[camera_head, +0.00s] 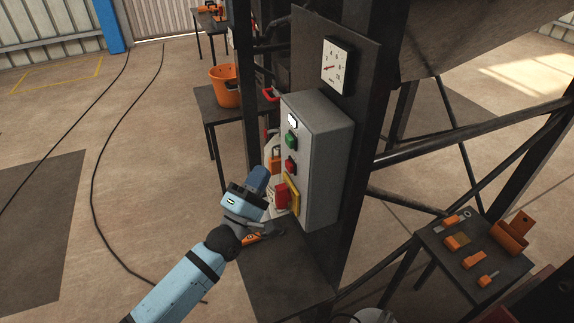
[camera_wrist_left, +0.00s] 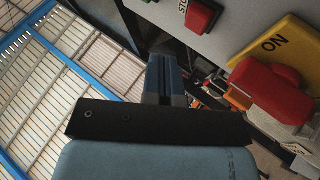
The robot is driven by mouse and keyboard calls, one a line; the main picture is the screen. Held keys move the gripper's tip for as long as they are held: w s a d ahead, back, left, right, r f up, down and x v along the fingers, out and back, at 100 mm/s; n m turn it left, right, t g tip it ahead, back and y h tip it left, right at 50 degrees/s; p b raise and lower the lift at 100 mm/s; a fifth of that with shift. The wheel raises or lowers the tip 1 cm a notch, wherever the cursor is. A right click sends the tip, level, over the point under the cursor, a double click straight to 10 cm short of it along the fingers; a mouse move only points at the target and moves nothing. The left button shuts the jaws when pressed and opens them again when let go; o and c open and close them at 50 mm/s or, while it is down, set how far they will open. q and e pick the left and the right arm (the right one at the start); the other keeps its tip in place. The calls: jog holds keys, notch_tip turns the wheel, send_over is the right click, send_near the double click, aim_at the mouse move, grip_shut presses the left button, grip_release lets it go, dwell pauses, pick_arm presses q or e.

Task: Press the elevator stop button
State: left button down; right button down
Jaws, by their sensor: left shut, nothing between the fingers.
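The red stop button (camera_head: 291,165) is the lowest of the buttons on the front of a grey control box (camera_head: 329,132). In the left wrist view the red button (camera_wrist_left: 201,15) sits at the top edge, beside a partly cut-off "STOP" label. My left gripper (camera_head: 258,178) is shut and empty, a little left of the box front and slightly below the button. In the left wrist view the closed fingers (camera_wrist_left: 164,70) point toward the box, below and left of the button. They look apart from it. My right gripper is not in view.
A green button (camera_head: 291,140) and a white one (camera_head: 292,120) are above the red button. Below is a red rotary switch (camera_head: 282,195) on a yellow plate (camera_head: 293,193), close to my left gripper. A dial (camera_head: 337,66) hangs above. A table with orange parts (camera_head: 474,260) stands right.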

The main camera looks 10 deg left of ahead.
pick_arm(q)
jog(key=shift+s+a, duration=0.55)
jog(key=shift+a, duration=0.25)
jog(key=s+a+f+m+g+y+p, duration=0.2)
jog(key=s+f+m+g+y+p, duration=0.4)
jog(key=s+f+m+g, duration=0.5)
jog(key=s+f+m+p, duration=0.1)
jog(key=s+f+m, duration=0.6)
jog(key=s, duration=0.6)
notch_tip(320, 180, down, 2)
jog(key=shift+f+g+p, duration=0.2)
jog(key=shift+g+p, duration=0.15)
jog(key=shift+g, duration=0.05)
